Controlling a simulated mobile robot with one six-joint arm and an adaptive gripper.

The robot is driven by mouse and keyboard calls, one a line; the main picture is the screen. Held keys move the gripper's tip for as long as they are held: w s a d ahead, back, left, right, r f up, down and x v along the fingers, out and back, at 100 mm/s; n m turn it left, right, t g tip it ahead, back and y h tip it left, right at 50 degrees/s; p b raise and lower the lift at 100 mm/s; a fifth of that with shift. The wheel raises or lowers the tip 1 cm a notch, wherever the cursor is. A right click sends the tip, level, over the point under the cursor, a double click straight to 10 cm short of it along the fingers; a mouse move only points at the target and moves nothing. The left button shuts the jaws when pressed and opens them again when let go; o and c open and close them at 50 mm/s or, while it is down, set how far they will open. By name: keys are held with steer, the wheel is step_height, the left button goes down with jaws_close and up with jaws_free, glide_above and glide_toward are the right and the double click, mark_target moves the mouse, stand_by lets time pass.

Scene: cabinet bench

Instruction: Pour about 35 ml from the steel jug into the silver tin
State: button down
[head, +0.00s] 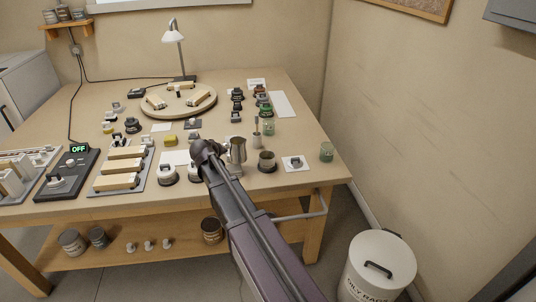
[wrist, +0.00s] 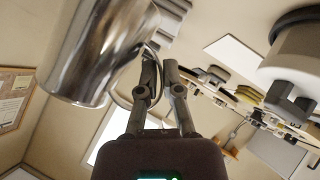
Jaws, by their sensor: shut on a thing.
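The steel jug (head: 238,152) stands roughly upright near the front right of the bench. In the wrist view it is a shiny cylinder (wrist: 92,55) at upper left, partly cut off by the frame edge. I cannot tell whether the jug touches the bench. A silver-grey tin (head: 267,161) with a dark opening stands just right of the jug, apart from it. The jug's contents are not visible.
White-and-dark pots (head: 168,175) stand left of my gripper. A small item on a white card (head: 294,163) and a green glass (head: 326,152) are to the tin's right. A brush-like item (head: 256,132) stands behind the jug. The bench's front edge is close.

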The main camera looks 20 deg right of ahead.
mark_target(233, 145)
steer(key=shift+d, duration=0.35)
steer(key=shift+s+d+r, duration=0.1)
steer(key=shift+s+d+r+m+y+p, duration=0.2)
steer(key=shift+d+m+y+p, duration=0.35)
steer(key=shift+y+p, duration=0.2)
steer(key=shift+s+d+r+m+y+p, duration=0.2)
steer(key=shift+d+r+m+y+p, duration=0.15)
steer(key=shift+d+r+y+p, duration=0.45)
steer(key=shift+s+d+r+m+t+y+p, duration=0.1)
steer(key=shift+d+r+m+t+y+p, duration=0.05)
steer(key=shift+d+m+t+y+p, duration=0.25)
steer(key=r+p, duration=0.1)
steer(key=d+y, duration=0.1)
steer(key=r+p, duration=0.1)
steer(key=shift+s+d+r+m+p, duration=0.25)
steer(key=shift+d+r+m+p, duration=0.05)
steer(key=shift+d+p, duration=0.05)
steer(key=shift+s+d+f+m+t+y+b, duration=0.2)
steer(key=shift+d+m+t+y+b, duration=0.15)
steer(key=shift+d+m+y, duration=0.35)
steer(key=shift+d+r+m+t+y, duration=0.25)
steer(key=shift+r+m+t+y, duration=0.1)
steer(key=shift+r+y, duration=0.45)
